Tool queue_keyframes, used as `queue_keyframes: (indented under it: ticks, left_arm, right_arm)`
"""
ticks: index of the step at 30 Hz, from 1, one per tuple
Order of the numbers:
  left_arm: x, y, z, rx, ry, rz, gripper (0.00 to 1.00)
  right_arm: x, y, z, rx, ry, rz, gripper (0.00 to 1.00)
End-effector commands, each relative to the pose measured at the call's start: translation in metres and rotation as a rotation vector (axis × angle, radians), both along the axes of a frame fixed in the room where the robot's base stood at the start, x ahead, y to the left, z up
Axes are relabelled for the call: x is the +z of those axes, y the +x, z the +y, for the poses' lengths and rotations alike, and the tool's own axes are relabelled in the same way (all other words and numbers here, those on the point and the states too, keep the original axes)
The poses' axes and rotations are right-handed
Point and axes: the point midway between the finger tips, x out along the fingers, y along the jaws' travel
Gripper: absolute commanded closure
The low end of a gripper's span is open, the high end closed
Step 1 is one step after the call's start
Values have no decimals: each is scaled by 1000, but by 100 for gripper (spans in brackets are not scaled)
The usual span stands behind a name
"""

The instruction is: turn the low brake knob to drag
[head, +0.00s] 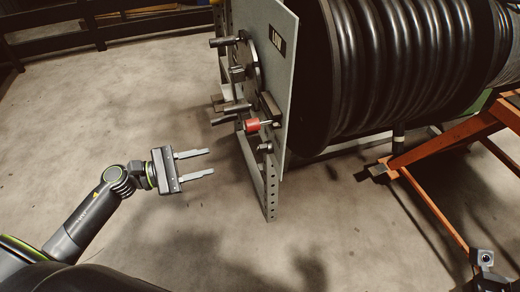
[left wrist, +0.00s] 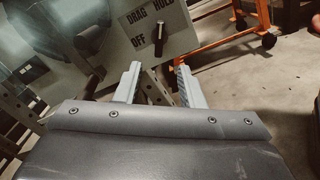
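In the head view a small dark knob (head: 265,147) sits low on the panel, below a red part. My left gripper (head: 211,162) is open and empty, left of the panel and apart from it. Its fingers (left wrist: 160,78) point toward the knob.
The grey panel (head: 284,85) stands on a perforated post (head: 270,190), with several dark handles (head: 222,42) sticking out left and a red part (head: 252,125). A large black hose reel (head: 400,60) is behind it. An orange stand (head: 455,145) is at right. Floor around my left gripper is clear.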

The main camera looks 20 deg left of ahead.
Motion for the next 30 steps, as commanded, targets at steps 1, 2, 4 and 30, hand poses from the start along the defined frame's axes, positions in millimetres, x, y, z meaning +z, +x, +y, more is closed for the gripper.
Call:
queue_keyframes:
  ticks: [1,2,4,30]
  left_arm:
    - [1,5,-8,0,-5,-6,65]
    - [1,8,-12,0,-7,-5,65]
    - [1,14,-21,0,-6,-4,65]
    - [0,84,-123,2,-3,3,65]
  right_arm:
    - [-2,0,0,1,2,-2,64]
    - [-2,0,0,2,3,-2,64]
    - [-2,0,0,3,5,-3,64]
    - [-9,1,0,-9,16,-13,64]
